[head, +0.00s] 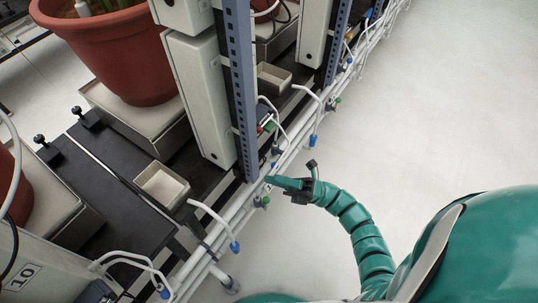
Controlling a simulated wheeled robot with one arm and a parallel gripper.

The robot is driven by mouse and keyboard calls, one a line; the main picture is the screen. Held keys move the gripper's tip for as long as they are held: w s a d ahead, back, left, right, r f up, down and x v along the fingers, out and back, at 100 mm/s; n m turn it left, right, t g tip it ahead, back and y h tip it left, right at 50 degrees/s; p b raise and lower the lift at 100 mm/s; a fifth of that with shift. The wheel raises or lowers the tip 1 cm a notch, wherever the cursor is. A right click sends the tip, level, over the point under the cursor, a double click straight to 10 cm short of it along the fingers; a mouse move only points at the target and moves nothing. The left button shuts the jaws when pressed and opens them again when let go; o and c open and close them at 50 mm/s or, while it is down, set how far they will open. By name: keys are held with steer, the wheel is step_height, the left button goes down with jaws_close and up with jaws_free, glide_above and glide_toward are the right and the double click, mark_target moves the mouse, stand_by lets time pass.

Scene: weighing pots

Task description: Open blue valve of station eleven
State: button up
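Several small blue valves show on the white pipes along the bench's lower edge. One blue valve (275,164) is just above my gripper's tip, and another (313,138) is further up to the right. No number eleven is readable, so I cannot tell which valve is station eleven's. My gripper (274,182) reaches in from the right, its tip over the white pipes (253,192) beside the blue-grey post. Its fingers are small and overlap the pipes, so whether they touch or grip anything is unclear. A green valve (265,201) sits just below the tip.
A blue-grey upright post (240,90) stands just above my gripper. A terracotta pot (120,50) rests on a scale at upper left. A beige tray (162,186) sits on the black bench. The pale floor (440,110) at right is clear.

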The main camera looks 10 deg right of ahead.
mark_target(270, 164)
steer(key=w+d+f+m+t+h+p, duration=0.1)
steer(key=w+d+f+t+h+p, duration=0.1)
steer(key=d+f+h, duration=0.45)
steer(key=w+d+f+t+h+p, duration=0.15)
steer(key=d+f, duration=0.25)
steer(key=d, duration=0.5)
steer(key=shift+t+h, duration=0.25)
steer(key=shift+h, duration=0.05)
steer(key=b+x, duration=0.1)
steer(key=x, duration=1.6)
steer(key=shift+w+a, duration=0.1)
steer(key=shift+a, duration=0.25)
jaws_close()
